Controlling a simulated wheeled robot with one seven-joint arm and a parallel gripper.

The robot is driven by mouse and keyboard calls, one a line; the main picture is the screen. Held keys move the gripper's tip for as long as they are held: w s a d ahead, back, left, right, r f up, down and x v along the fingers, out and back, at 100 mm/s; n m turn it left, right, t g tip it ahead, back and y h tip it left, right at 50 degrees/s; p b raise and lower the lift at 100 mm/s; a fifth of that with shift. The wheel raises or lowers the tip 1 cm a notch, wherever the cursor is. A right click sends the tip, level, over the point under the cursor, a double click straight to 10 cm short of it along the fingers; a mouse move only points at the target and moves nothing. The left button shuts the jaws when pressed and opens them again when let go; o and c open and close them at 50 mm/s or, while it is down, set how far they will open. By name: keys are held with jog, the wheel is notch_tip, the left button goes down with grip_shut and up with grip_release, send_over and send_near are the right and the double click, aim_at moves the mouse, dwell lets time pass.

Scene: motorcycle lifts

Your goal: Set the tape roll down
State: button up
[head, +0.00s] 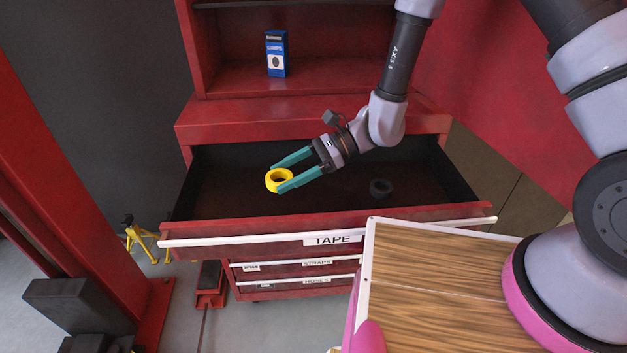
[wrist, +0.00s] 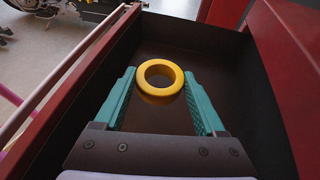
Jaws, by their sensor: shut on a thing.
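A yellow tape roll (head: 279,180) is between the teal fingers of my gripper (head: 283,176) in the head view. It also shows in the wrist view (wrist: 145,78), held at the fingertips (wrist: 160,80) with its hole facing the camera. My gripper is shut on the roll. The roll is over the open drawer labelled TAPE (head: 215,212), in its left half. In the head view I cannot tell exactly how high the roll is above the drawer floor.
The drawer's front wall (head: 330,236) and side walls bound the space. A blue box (head: 276,54) stands on the red shelf above. A wooden-topped surface (head: 440,290) is at the front right.

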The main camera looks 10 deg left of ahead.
aim_at(291, 210)
notch_tip(291, 210, down, 9)
jog(key=shift+r, duration=0.1)
dwell(0.3)
jog(key=o, duration=1.3)
jog(key=shift+w+d+r, duration=0.1)
jog(key=shift+w, duration=0.05)
jog(key=v, duration=0.7)
jog(key=shift+d, duration=0.15)
